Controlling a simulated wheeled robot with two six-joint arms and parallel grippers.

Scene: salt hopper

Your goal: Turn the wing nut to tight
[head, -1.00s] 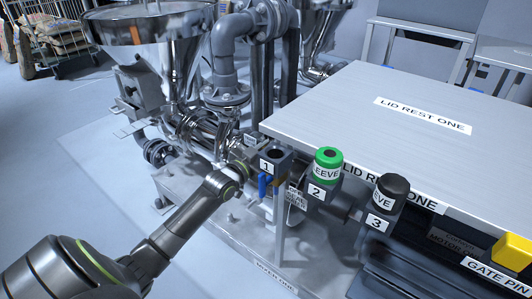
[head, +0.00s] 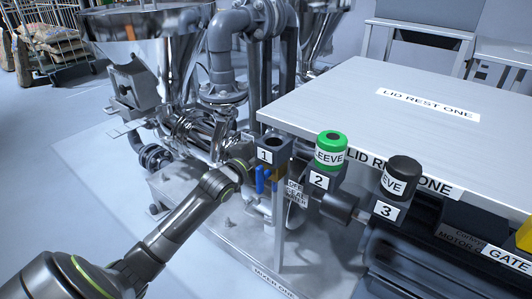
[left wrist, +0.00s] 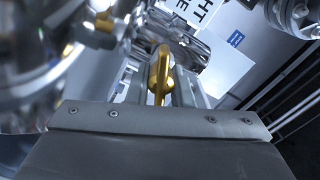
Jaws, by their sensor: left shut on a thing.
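The wing nut (left wrist: 161,72) looks brass-coloured and shows upright in the middle of the left wrist view, just beyond the grey edge of my gripper body. My left gripper (left wrist: 162,88) is shut on it. In the head view my left gripper (head: 240,170) reaches in from the left to the machine, beside the socket marked 1. The wing nut cannot be made out there, as my gripper and wrist cover that spot. A white sign with partly cut-off lettering ending in "HT" (left wrist: 196,14) shows beyond the nut. My right gripper is not in view.
Socket 1 (head: 271,147), with blue parts (head: 260,180) below it, stands close right of my gripper. A green-topped sleeve (head: 331,150) and a black-topped one (head: 401,177) follow. A steel lid rest (head: 350,100) fills the right. Pipes (head: 222,60) stand behind.

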